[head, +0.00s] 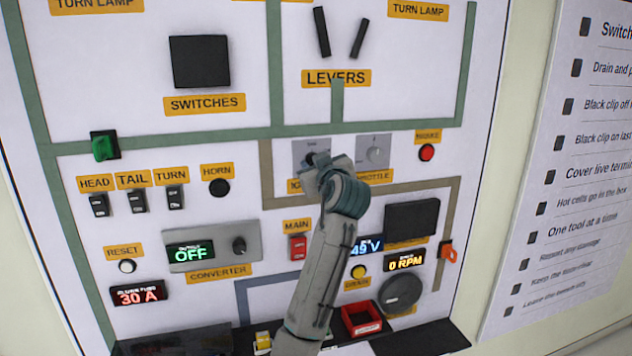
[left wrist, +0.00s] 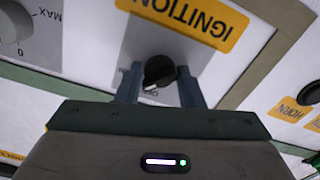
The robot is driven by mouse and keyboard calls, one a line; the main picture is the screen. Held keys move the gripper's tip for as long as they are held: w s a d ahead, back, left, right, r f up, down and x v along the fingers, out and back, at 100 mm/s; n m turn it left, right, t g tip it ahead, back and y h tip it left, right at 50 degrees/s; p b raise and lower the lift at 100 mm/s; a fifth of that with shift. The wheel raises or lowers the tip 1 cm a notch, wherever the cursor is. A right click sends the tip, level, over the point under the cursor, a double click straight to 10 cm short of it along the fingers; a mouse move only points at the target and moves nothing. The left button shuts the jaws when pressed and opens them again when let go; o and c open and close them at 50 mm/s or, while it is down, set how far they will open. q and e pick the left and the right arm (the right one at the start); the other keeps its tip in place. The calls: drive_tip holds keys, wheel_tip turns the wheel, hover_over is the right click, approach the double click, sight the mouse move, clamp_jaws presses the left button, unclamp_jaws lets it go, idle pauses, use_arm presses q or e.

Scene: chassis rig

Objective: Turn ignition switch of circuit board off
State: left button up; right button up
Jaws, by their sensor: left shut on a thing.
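The ignition switch is a black round knob (left wrist: 158,71) on a grey plate, under an upside-down IGNITION label (left wrist: 190,18) in the left wrist view. A white mark shows at the knob's lower edge in that view. My left gripper (left wrist: 159,88) is shut on the knob, one finger on each side. In the head view my left gripper (head: 322,168) reaches up to the ignition plate (head: 312,144) and hides most of the knob and label. The knob's angle cannot be read there. My right gripper is not in view.
The throttle dial (head: 374,152) sits close to the right of the gripper. A red button (head: 427,152), the main switch (head: 297,247) and a converter panel reading OFF (head: 213,250) are nearby. The RPM display (head: 405,263) reads 0. A red bin (head: 361,320) stands below.

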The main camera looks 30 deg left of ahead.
use_arm(q)
drive_tip(key=n+b, duration=0.8)
drive_tip(key=b, duration=0.4)
drive_tip(key=shift+d+n, duration=0.1)
drive_tip(key=shift+n, duration=0.3)
drive_tip(key=o, duration=0.9)
drive_tip(key=shift+c, duration=0.2)
drive_tip(key=shift+o, duration=0.3)
